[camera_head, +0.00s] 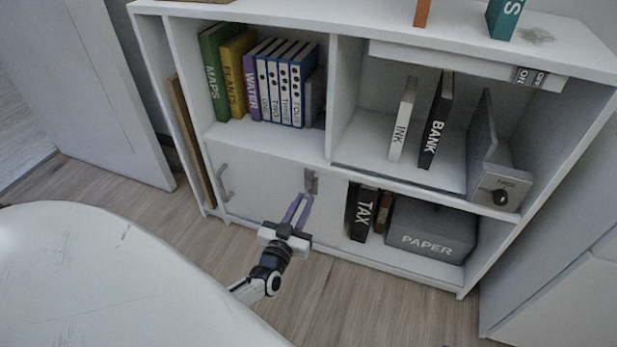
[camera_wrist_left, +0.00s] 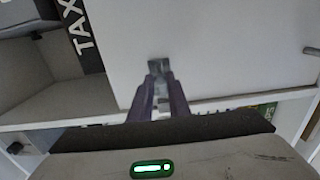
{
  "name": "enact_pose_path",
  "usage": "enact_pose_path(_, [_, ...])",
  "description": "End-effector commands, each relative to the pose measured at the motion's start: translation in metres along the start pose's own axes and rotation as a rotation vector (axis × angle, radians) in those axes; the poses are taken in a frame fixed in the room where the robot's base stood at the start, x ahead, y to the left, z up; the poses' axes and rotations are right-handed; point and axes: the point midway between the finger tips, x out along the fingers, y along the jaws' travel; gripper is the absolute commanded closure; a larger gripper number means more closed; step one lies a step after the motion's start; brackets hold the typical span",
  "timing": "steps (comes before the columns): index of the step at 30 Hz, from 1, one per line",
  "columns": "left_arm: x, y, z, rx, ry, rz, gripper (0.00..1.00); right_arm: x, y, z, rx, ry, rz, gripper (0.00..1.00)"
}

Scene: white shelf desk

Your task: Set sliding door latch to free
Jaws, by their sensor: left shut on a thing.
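The white sliding door (camera_head: 262,188) covers the lower left bay of the shelf desk, with a grey handle near its left end. The small grey metal latch (camera_head: 311,180) is at the door's right end; it also shows in the left wrist view (camera_wrist_left: 155,66). My left gripper (camera_head: 302,204) reaches up to the latch with its purple fingers. In the left wrist view the fingertips are closed on the latch's small knob, which they partly hide. I cannot read which setting the latch is in. My right gripper is not in view.
The lower right bay holds a black TAX binder (camera_head: 363,212) and a grey PAPER box (camera_head: 430,231), just right of the door. A grey unit marked FREE with a black knob (camera_head: 500,196) stands at far right. A white rounded surface (camera_head: 110,280) fills the lower left.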

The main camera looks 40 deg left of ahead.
Motion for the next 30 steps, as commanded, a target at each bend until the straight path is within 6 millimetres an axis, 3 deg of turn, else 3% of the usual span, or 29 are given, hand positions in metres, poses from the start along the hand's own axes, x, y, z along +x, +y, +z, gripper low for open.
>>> enact_pose_path(1, [-0.001,-0.002,0.005,0.0,-0.013,-0.002,1.0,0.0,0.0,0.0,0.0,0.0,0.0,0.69])
enact_pose_path(2, [-0.001,-0.002,0.005,0.0,-0.014,-0.001,0.81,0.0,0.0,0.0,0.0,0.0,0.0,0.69])
enact_pose_path(5, [-0.001,0.0,0.005,0.001,-0.013,0.0,0.65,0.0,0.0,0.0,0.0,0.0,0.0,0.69])
enact_pose_path(17, [-0.009,0.001,0.002,0.0,-0.011,0.001,0.65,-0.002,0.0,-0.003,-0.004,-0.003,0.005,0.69])
enact_pose_path(30, [-0.088,0.0,0.001,0.0,-0.012,0.001,0.65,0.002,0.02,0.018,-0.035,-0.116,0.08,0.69])
